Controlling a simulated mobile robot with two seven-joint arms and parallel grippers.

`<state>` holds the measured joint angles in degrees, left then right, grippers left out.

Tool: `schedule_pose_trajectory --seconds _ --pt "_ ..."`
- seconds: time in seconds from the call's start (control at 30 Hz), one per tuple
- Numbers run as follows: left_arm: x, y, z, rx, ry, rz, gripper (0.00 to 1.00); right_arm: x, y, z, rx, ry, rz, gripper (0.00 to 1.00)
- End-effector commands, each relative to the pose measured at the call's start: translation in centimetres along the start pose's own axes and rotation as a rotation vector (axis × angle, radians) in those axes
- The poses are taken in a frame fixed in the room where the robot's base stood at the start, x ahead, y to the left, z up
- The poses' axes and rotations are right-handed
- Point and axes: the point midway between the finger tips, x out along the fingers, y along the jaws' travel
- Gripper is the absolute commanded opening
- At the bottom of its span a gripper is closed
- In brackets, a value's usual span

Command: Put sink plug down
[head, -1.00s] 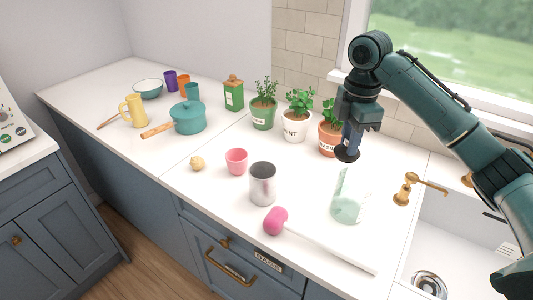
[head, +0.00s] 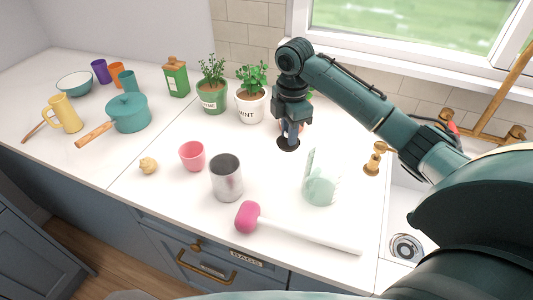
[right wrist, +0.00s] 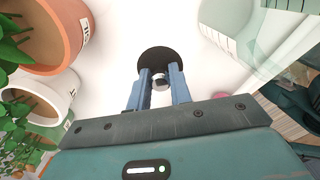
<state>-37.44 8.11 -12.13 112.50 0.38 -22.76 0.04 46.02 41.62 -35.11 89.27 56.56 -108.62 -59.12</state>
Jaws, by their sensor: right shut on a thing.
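The sink plug is a flat black disc (head: 288,145) with a small metal knob. My right gripper (head: 291,132) points down and is shut on the knob. The plug is at or just above the white counter, in front of the potted herbs; I cannot tell whether it touches. In the right wrist view the disc (right wrist: 166,60) lies flat beyond the two blue fingers (right wrist: 160,84), with the bright knob between them. My left gripper is not in view.
A mint pot (head: 250,108) stands left of the gripper; the terracotta pot (right wrist: 58,38) is close by. Bare counter surrounds the plug.

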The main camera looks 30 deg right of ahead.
Motion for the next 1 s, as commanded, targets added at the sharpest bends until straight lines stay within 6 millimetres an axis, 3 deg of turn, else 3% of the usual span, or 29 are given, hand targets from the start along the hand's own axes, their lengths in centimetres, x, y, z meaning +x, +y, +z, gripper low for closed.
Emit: schedule_pose_trajectory --seconds 0.1,0.53,0.9,0.93,1.0 --pt "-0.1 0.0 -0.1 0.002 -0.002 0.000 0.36 2.0 -0.1 0.0 0.000 -0.001 -0.004 0.00" --pt "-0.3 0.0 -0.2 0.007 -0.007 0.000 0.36 6.5 0.0 0.0 -0.001 0.000 -0.003 0.00" --pt "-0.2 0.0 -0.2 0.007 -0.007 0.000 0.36 7.1 0.0 0.0 -0.001 0.000 0.001 0.00" --pt "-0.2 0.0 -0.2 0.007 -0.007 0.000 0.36 7.1 0.1 0.0 -0.001 0.000 0.001 0.21" --pt "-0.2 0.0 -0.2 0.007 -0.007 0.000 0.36 7.1 0.1 0.0 -0.001 0.000 0.001 0.27"
